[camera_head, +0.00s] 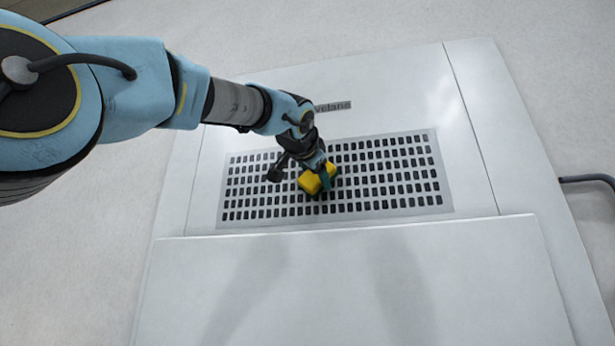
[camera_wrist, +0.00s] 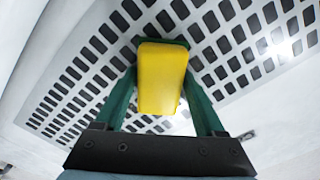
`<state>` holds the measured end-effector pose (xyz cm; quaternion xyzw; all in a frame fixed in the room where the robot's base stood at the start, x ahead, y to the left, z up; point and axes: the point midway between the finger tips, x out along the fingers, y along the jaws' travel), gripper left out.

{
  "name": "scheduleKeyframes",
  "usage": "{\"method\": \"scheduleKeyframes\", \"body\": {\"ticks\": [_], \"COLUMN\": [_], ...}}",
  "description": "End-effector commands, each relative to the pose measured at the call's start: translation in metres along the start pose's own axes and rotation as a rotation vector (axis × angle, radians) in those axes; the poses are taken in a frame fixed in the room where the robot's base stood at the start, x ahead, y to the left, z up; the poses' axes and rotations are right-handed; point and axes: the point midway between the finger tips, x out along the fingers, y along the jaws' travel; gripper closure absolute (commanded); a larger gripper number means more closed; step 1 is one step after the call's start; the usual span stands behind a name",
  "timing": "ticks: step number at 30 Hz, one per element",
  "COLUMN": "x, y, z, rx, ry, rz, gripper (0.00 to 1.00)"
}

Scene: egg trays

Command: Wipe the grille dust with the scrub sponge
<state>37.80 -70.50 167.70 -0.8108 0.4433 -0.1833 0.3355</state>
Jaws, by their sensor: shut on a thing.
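The scrub sponge (camera_head: 311,183) is a yellow block with a dark green face. My gripper (camera_head: 322,180) is shut on it, over the middle of the grille. In the wrist view the sponge (camera_wrist: 161,78) sits between the two green fingers of my gripper (camera_wrist: 163,88), its green face toward the grille. The grille (camera_head: 400,207) is a pale panel with rows of dark slots, and it also fills much of the wrist view (camera_wrist: 92,68). I cannot tell whether the sponge touches it. No dust stands out clearly on the grille in either view.
The grille is set in a large white housing (camera_head: 470,190) with a label plate (camera_head: 333,107) above it. A plain white ledge (camera_head: 340,290) lies in front. A grey hose (camera_head: 590,179) runs off at the right. The grille on both sides of the sponge is clear.

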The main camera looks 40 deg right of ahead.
Motion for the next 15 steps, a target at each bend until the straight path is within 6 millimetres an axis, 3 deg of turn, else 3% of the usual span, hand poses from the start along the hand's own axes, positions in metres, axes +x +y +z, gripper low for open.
{"method": "scheduleKeyframes", "body": {"ticks": [15], "x": [-0.002], "y": [0.021], "z": [-0.021], "rx": [0.0], "ry": [0.002], "rz": [0.002], "gripper": [0.73]}}
